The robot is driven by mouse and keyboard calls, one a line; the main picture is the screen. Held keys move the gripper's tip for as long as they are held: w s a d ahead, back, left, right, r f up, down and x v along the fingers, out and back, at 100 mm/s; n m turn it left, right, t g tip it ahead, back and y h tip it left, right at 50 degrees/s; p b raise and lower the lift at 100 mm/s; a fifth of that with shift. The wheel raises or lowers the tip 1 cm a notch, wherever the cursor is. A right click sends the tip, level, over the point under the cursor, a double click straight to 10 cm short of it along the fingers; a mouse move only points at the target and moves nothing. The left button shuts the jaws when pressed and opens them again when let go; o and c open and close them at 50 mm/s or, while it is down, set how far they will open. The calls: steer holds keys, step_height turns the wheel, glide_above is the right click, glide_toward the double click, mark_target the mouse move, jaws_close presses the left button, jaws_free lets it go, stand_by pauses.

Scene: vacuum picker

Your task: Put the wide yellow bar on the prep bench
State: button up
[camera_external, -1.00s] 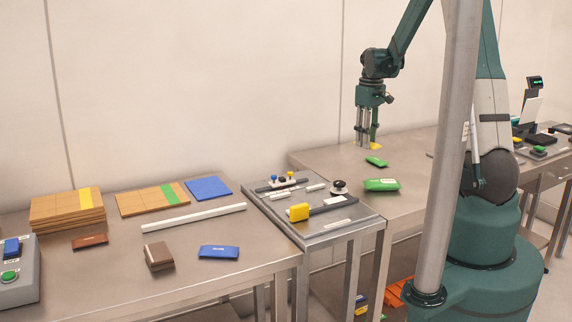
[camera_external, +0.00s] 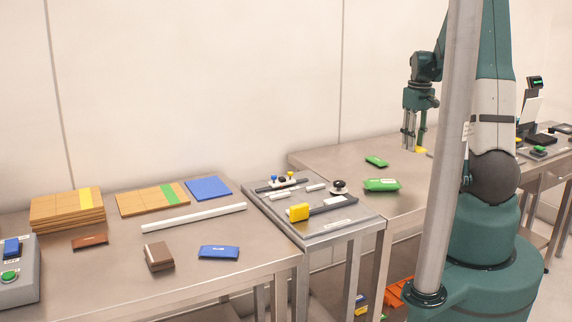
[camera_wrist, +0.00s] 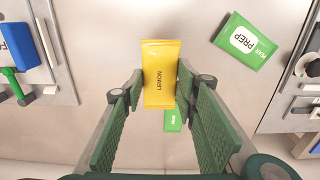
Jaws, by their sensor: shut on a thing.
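The yellow bar (camera_wrist: 160,72), marked LEMON, is upright in the picture between the two green finger pads of my gripper (camera_wrist: 160,88) in the wrist view. My gripper is shut on it. In the external view my gripper (camera_external: 412,148) points down over the back of the right steel bench (camera_external: 330,163), with a bit of the yellow bar (camera_external: 421,150) showing at its tips. I cannot tell whether the bar touches the bench top.
A fixture tray (camera_external: 320,236) with a yellow block joins the left bench. A post (camera_external: 450,150) stands in front of my arm.

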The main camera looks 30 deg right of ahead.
steer(key=shift+f, duration=0.1)
steer(key=shift+f+b, duration=0.35)
steer(key=shift+f, duration=2.7)
steer(key=shift+f, duration=1.85)
steer(key=shift+f+b, duration=0.2)
steer(key=shift+b, duration=0.2)
steer(key=o, duration=0.9)
steer(key=shift+r, duration=0.25)
steer(key=shift+r+p, duration=0.85)
steer(key=shift+r, duration=5.1)
